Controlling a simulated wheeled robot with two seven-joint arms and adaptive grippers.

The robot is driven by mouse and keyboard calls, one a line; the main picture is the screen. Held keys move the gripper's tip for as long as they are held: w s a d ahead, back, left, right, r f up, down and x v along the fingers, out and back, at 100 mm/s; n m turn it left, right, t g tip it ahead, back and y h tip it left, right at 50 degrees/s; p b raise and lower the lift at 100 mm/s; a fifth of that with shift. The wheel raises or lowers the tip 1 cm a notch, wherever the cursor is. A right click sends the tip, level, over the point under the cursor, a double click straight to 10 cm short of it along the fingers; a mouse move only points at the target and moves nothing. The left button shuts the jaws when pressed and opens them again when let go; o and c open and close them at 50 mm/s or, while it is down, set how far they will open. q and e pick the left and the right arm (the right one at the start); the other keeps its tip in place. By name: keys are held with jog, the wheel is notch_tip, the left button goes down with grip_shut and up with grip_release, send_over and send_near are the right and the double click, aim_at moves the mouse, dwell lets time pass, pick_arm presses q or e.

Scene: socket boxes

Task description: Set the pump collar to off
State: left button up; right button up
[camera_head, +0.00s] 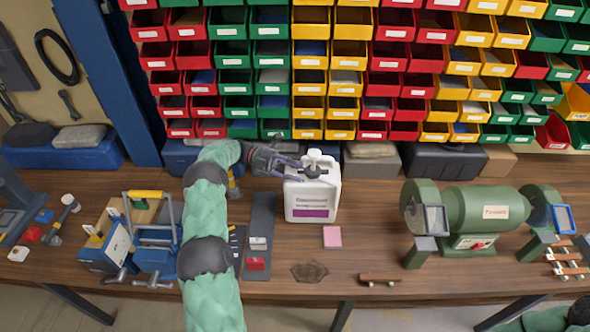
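A white canister (310,200) with a purple-striped label stands upright on the wooden bench, left of the bench grinder. Its pump has a white head (316,156) and a dark collar (314,171) at the top. My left gripper (298,170) reaches in from the left at the height of the pump, with its dark fingers beside or against the collar. The fingers overlap the pump, so I cannot tell whether they touch or grip it. The collar's setting is too small to read. Of my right arm, only a part shows at the bottom right corner; its gripper is out of view.
A green bench grinder (485,212) stands to the right. A pink pad (332,237) and a small wooden-handled item (380,280) lie on the bench. A blue vise-like device (155,240) stands left of my arm. Coloured bins (340,87) fill the wall behind.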

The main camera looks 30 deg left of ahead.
pick_arm(q)
notch_tip(320, 180, up, 10)
dwell(0.6)
jog(key=shift+r, duration=0.1)
dwell(0.3)
